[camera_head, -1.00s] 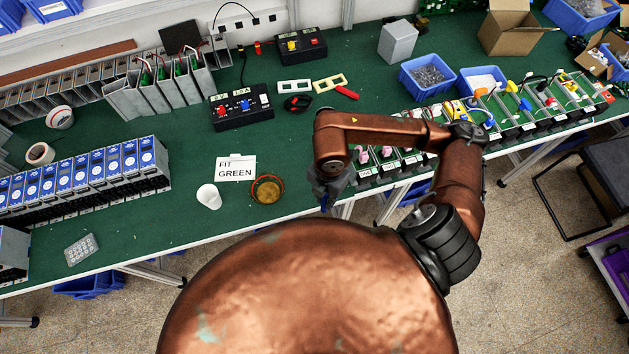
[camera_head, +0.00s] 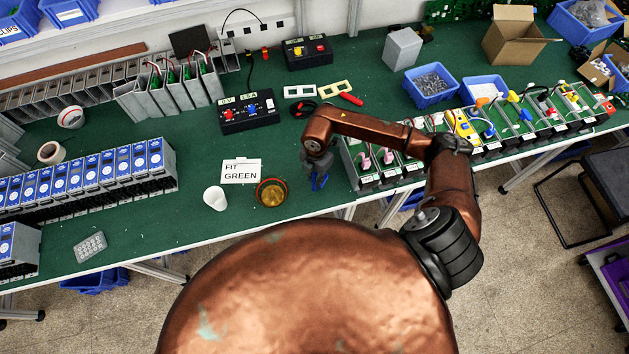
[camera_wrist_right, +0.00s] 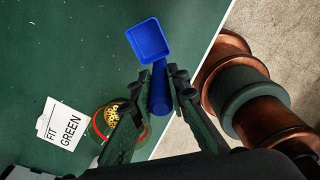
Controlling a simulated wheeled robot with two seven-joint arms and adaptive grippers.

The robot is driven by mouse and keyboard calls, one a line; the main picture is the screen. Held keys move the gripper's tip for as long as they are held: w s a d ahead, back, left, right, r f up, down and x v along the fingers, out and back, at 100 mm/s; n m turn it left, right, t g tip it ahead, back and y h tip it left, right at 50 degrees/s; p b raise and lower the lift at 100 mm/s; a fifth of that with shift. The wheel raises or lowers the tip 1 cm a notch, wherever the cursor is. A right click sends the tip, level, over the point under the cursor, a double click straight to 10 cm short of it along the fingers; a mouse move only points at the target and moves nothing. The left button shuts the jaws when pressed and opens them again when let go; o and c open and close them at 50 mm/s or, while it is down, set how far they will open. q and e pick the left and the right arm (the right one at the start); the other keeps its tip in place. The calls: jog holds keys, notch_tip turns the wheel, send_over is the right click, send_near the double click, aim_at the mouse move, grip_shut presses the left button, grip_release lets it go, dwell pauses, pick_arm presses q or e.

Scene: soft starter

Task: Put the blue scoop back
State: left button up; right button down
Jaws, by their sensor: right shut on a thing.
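My right gripper (camera_head: 317,168) is shut on the handle of the blue scoop (camera_head: 320,182), above the green table near its front edge. In the right wrist view my right gripper (camera_wrist_right: 160,88) has a finger on each side of the handle, and the square bowl of the scoop (camera_wrist_right: 149,40) points away from it. An amber round container (camera_head: 271,192) with a reddish rim stands just left of the gripper. In the wrist view the container (camera_wrist_right: 118,120) is partly hidden by a finger and shows yellowish contents. My left gripper is not in view.
A white card reading "FIT GREEN" (camera_head: 240,171) and a white cup (camera_head: 215,198) stand left of the container. A row of units (camera_head: 385,165) is close to the right of the gripper. Black boxes with knobs (camera_head: 249,111) lie farther back.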

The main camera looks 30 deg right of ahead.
notch_tip(320, 180, down, 3)
jog(key=shift+w+p, duration=0.1)
jog(key=shift+p, duration=0.55)
jog(key=shift+f, duration=0.15)
jog(key=c, duration=2.3)
grip_release()
jog(key=shift+f, duration=0.15)
jog(key=shift+c, duration=0.2)
jog(key=o, duration=0.5)
jog(key=shift+c, duration=0.2)
